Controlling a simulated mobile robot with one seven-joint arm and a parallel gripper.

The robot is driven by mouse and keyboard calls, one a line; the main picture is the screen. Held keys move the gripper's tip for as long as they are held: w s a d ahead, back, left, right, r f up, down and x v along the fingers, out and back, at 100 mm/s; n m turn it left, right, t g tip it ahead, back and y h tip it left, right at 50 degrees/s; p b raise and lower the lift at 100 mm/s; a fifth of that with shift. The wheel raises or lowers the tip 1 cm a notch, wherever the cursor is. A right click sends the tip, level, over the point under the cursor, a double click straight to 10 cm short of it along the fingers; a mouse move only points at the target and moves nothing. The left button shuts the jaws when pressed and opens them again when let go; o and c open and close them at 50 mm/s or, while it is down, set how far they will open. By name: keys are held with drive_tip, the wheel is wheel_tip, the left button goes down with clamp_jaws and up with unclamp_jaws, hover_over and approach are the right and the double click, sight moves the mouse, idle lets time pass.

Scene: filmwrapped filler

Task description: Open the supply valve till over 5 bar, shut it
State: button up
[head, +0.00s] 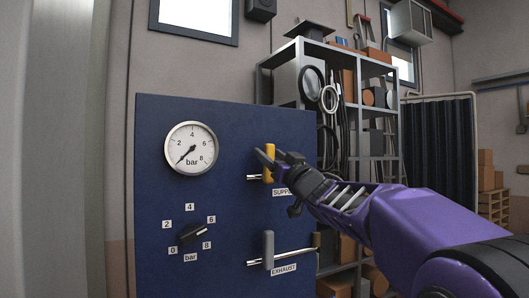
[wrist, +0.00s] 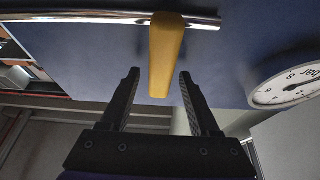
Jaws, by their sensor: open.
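The yellow supply valve lever (head: 269,163) stands upright across its chrome pipe on the blue panel (head: 230,130); its "SUPPLY" label is partly hidden by my gripper. My gripper (head: 268,155) is open at the lever. In the wrist view, the yellow lever (wrist: 166,55) reaches down between the two open fingertips (wrist: 159,74), with a gap showing on each side. The round pressure gauge (head: 191,148) has its needle pointing to the lower left, below 2 and near zero. The gauge (wrist: 287,84) also shows partly at the right of the wrist view.
Below, a grey exhaust lever (head: 268,250) stands upright across its own pipe. A metal shelf (head: 345,60) with boxes and hoses stands behind, to the right.

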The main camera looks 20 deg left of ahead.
drive_tip(key=shift+w+a+r, duration=0.2)
drive_tip(key=shift+w+a, duration=0.1)
drive_tip(key=shift+a, duration=0.05)
clamp_jaws()
idle(0.3)
idle(1.2)
